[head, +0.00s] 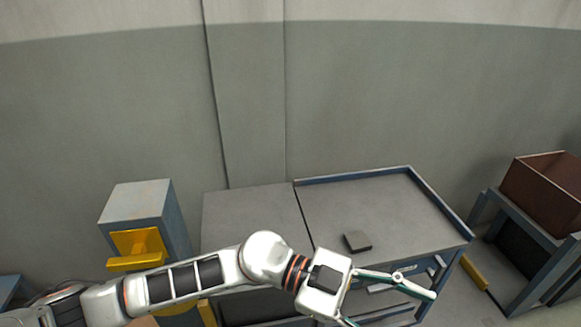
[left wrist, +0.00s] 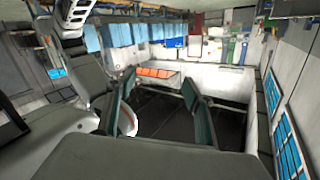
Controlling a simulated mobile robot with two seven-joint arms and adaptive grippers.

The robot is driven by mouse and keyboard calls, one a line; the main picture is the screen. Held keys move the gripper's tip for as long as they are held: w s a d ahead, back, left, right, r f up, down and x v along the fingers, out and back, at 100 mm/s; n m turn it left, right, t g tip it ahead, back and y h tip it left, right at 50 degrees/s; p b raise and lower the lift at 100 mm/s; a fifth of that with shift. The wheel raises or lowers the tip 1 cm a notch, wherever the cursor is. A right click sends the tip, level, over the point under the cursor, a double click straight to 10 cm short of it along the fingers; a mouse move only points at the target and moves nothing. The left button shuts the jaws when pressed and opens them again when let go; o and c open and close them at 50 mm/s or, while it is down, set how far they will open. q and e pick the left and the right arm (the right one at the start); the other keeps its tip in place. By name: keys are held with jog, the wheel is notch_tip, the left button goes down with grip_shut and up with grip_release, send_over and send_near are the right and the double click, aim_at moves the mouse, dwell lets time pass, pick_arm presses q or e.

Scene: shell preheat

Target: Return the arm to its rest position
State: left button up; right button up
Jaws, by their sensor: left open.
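My left arm comes in from the left in the head view and reaches across, in front of the grey workbench (head: 250,215). Its gripper (head: 390,308) points to the lower right, with the two fingers spread wide and nothing between them. In the left wrist view the fingers (left wrist: 160,112) also stand apart, with only a dark floor area and distant room seen between them. One finger is partly cut off by the lower edge of the head view. My right gripper does not show in either view.
A small dark block (head: 357,241) lies on the bench top, behind my gripper. A blue-grey machine with a yellow ledge (head: 137,258) stands at the left. A brown bin (head: 545,195) sits on a blue stand at the right. The bench has drawers and a raised blue rim.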

pick_arm(q)
jog(key=w+a+r+n+t+h, duration=0.3)
jog(key=w+r+n+t+h, duration=0.2)
jog(key=w+n+t+h, duration=0.35)
jog(key=w+a+f+n+t+y, duration=0.95)
jog(key=a+f+t, duration=0.2)
jog(key=t, duration=0.25)
jog(key=s+a+f+n+y, duration=0.25)
jog(key=a+f+y, duration=0.45)
jog(key=a+f, duration=0.5)
jog(key=s+a+f+g+y, duration=0.2)
jog(key=s+a+f, duration=0.3)
jog(key=f, duration=0.3)
jog(key=s+a+f+n+g+y, duration=0.1)
jog(key=s+a+f+g+y, duration=0.1)
jog(key=s+a+f, duration=0.4)
notch_tip(320, 180, down, 2)
jog(key=shift+a+g+y, duration=0.25)
jog(key=shift+g+y, duration=0.1)
jog(key=shift+y, duration=0.15)
